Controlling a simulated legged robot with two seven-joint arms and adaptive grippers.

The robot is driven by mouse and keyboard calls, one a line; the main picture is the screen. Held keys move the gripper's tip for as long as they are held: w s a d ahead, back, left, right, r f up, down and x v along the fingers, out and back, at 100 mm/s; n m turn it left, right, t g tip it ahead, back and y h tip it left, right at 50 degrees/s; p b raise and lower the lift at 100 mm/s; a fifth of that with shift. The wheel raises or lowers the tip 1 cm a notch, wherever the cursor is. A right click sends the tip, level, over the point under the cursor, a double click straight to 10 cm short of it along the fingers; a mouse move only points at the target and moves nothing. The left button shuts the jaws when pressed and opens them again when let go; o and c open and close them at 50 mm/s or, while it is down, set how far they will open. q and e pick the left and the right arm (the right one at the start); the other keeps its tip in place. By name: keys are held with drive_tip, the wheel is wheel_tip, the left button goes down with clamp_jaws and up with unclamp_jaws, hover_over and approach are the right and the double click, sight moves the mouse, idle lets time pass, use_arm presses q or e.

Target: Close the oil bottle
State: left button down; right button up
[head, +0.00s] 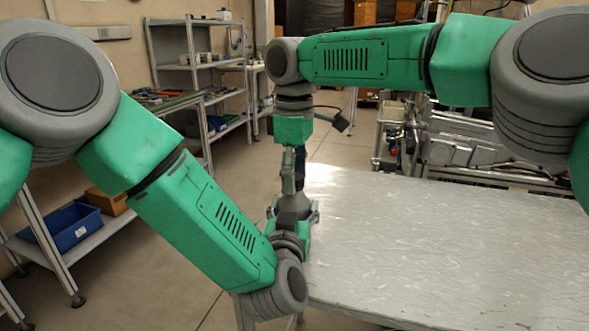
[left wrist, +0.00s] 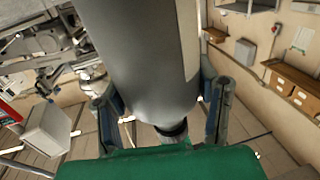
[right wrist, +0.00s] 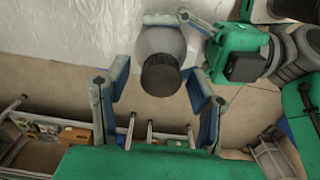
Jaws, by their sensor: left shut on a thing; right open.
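The grey oil bottle (head: 293,206) is held in my left gripper (head: 299,214) at the table's left edge in the head view. It fills the middle of the left wrist view as a smooth grey cylinder (left wrist: 155,60). In the right wrist view the bottle's grey shoulder (right wrist: 163,42) shows with a black ribbed cap (right wrist: 160,74) at its end. I cannot tell how tight the cap sits. My right gripper (right wrist: 158,98) is open, with one finger on each side of the cap and gaps to both. In the head view it points down above the bottle (head: 292,172).
The grey table (head: 440,245) is bare and reaches right from the bottle. Shelves (head: 200,70) and a blue bin (head: 68,226) stand at the left. A metal rack (head: 460,150) stands behind the table.

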clamp_jaws()
drive_tip(key=shift+m, duration=0.8)
drive_tip(key=shift+o, duration=0.7)
unclamp_jaws()
drive_tip(key=shift+r, duration=0.1)
wheel_tip(320, 180, up, 7)
drive_tip(key=shift+w+a+r, duration=0.1)
drive_tip(key=shift+r, duration=0.05)
use_arm(q)
drive_tip(key=shift+c, duration=2.3)
unclamp_jaws()
